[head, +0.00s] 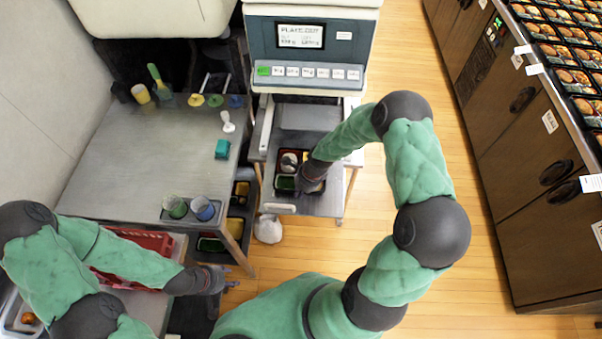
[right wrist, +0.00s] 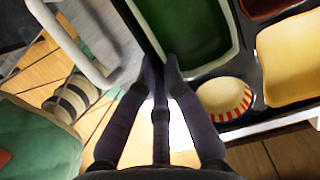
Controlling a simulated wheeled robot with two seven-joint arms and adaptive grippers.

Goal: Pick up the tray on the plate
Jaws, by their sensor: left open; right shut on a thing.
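The bento tray (head: 278,166) sits on the grey metal plate (head: 276,208) of the machine in the head view. It is dark, with food in coloured compartments. In the right wrist view the tray (right wrist: 208,68) shows a green compartment, a yellow one and a small round cup with a red-striped rim. My right gripper (head: 306,184) is at the tray's right front corner in the head view, shut on its edge; its fingertips also show at the tray's rim in the right wrist view (right wrist: 160,64). My left gripper (head: 230,279) is open and empty, low at the left, away from the tray.
The machine with a lit display (head: 300,36) stands behind the plate. A steel table (head: 150,150) at left holds cups, utensils and a teal block (head: 222,149). A red crate (head: 140,242) is near my left arm. Dark cabinets with packed trays line the right; wooden floor lies between.

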